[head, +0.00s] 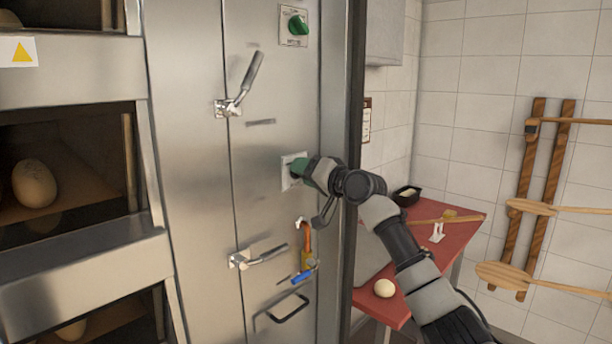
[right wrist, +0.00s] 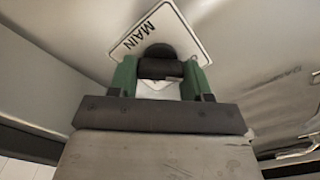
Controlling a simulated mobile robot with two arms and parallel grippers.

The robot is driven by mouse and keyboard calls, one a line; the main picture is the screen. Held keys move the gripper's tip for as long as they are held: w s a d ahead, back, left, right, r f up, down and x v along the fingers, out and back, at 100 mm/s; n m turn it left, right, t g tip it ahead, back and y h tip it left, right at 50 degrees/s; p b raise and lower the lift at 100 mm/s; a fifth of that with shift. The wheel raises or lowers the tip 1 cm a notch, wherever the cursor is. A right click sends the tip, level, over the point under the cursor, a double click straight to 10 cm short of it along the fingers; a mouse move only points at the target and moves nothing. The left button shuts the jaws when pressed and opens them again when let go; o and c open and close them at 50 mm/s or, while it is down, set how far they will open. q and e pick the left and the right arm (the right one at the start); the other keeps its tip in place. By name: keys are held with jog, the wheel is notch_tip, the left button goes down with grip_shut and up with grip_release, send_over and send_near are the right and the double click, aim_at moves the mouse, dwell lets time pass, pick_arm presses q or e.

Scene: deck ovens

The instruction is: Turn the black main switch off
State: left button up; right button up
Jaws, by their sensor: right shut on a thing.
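The black main switch (right wrist: 158,66) sits on a white plate lettered "MAIN" (right wrist: 185,35), seen in the right wrist view. My right gripper (right wrist: 160,78) is shut on the switch, one green finger on each side of it. In the head view the white plate (head: 286,181) shows on the steel oven panel, and my right gripper (head: 304,170) reaches it from the right and hides the switch. The exact angle of the switch is hard to tell. My left gripper is not in view.
A green knob (head: 298,25) is higher on the panel. A red table (head: 455,215) stands right, below my right arm. Wooden peels (head: 525,280) hang on the tiled wall.

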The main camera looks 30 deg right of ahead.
jog(key=shift+f, duration=0.2)
dwell(0.3)
jog(key=o, duration=0.9)
jog(key=shift+r, duration=0.1)
jog(key=b+v, duration=0.4)
jog(key=v, duration=0.6)
jog(key=shift+s+d, duration=0.15)
jog(key=shift+s, duration=0.2)
